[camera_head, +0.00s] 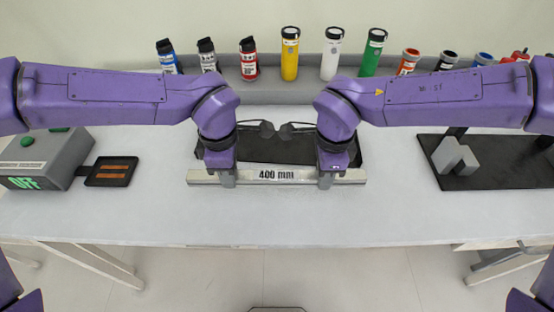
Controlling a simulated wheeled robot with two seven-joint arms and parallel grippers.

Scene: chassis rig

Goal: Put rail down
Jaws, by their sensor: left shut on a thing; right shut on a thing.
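The rail (277,175) is a long pale metal bar marked "400 mm". It lies level, left to right, in front of a dark tray (277,151) at the middle of the table. My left gripper (228,180) is shut on the rail left of its label. My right gripper (325,180) is shut on it right of the label. Whether the rail touches the table or hangs just above it, I cannot tell. My wrists hide parts of the tray.
A grey box reading "OFF" (45,158) and a small dark pad (111,171) stand at left. A black plate (510,165) with a grey block (455,157) is at right. Cans, such as a yellow one (290,55), line the back shelf. The white table (280,220) is clear in front.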

